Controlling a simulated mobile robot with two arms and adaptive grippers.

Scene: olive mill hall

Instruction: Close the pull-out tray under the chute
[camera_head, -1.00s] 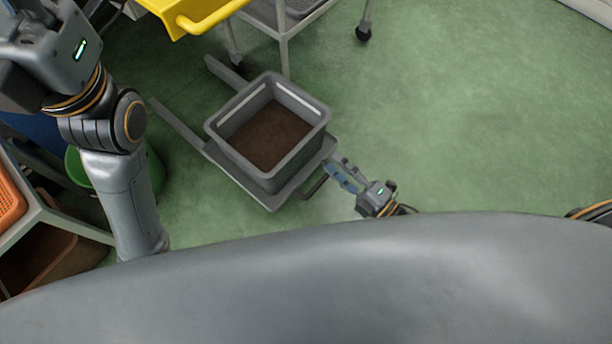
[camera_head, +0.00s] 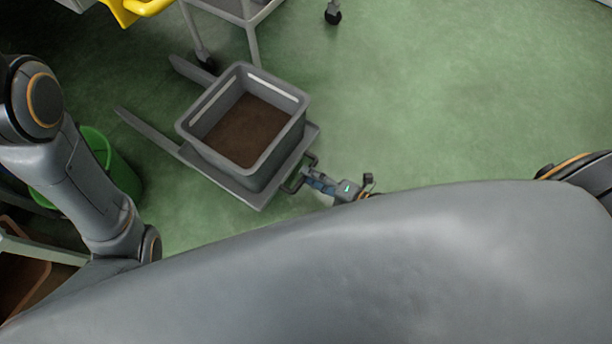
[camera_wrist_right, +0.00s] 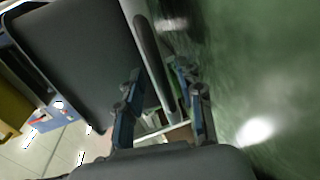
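The pull-out tray (camera_head: 244,197) is a grey platform on two long rails, drawn out over the green floor. A grey crate (camera_head: 190,128) with brown contents stands on it. The tray's dark handle (camera_head: 291,184) is on its near right side. My right gripper (camera_head: 314,176) is at this handle. In the right wrist view the right gripper (camera_wrist_right: 164,108) has its two fingers apart, with the handle bar (camera_wrist_right: 152,58) running between them; I cannot tell whether they touch it. My left arm comes in at the left, but its gripper is out of view.
A yellow part (camera_head: 140,8) and a grey wheeled stand (camera_head: 253,42) are behind the tray. A green bin (camera_head: 112,170) stands left of it, partly behind my left arm. The floor to the right is clear.

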